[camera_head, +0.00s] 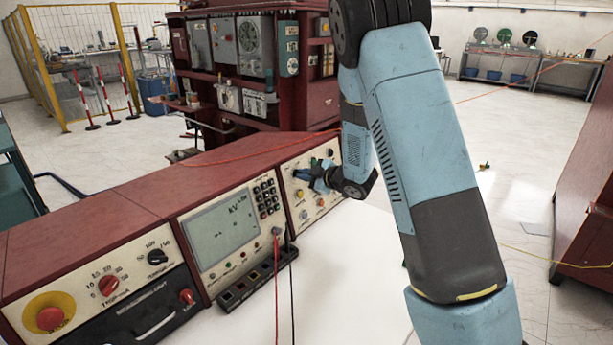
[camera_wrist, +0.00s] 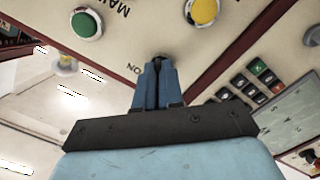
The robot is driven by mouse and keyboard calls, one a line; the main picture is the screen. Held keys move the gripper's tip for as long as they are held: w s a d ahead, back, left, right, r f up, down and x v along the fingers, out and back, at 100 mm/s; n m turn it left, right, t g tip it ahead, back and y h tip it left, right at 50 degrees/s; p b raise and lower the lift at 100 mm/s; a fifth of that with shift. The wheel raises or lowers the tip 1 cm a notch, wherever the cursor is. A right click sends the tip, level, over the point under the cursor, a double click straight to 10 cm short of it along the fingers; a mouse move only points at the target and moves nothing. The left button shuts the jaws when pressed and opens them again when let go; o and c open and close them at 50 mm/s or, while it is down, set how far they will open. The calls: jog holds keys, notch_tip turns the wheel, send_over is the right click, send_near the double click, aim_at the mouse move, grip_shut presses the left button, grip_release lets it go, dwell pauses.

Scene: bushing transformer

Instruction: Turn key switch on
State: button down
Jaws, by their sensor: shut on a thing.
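My gripper (camera_wrist: 159,66) is shut with its blue fingertips at the control panel (camera_wrist: 145,35). A small dark part of the key switch (camera_wrist: 160,57) shows at the tips; the fingers hide most of it, so its turn angle cannot be read. An upside-down "ON" label is printed beside it. In the head view my gripper (camera_head: 312,178) reaches the right-hand panel section (camera_head: 298,205) of the red console, and the key switch is hidden there.
A green button (camera_wrist: 87,23) and a yellow button (camera_wrist: 202,11) sit near the fingers, with a keypad (camera_wrist: 252,88) and a display (camera_wrist: 290,122) to the right. The console (camera_head: 120,215) also bears a red emergency button (camera_head: 50,318). Red and black cables hang from its front.

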jog(key=shift+m, duration=0.3)
jog(key=shift+w+r+m+g+y, duration=0.1)
jog(key=shift+m+g+y, duration=0.15)
jog(key=shift+m, duration=3.85)
jog(key=shift+m+g+y, duration=0.15)
jog(key=shift+m+y, duration=0.1)
jog(key=shift+m, duration=3.85)
jog(key=c, duration=1.3)
grip_release()
jog(key=shift+o, duration=0.2)
jog(key=v, duration=1.3)
jog(key=shift+s+d, duration=0.25)
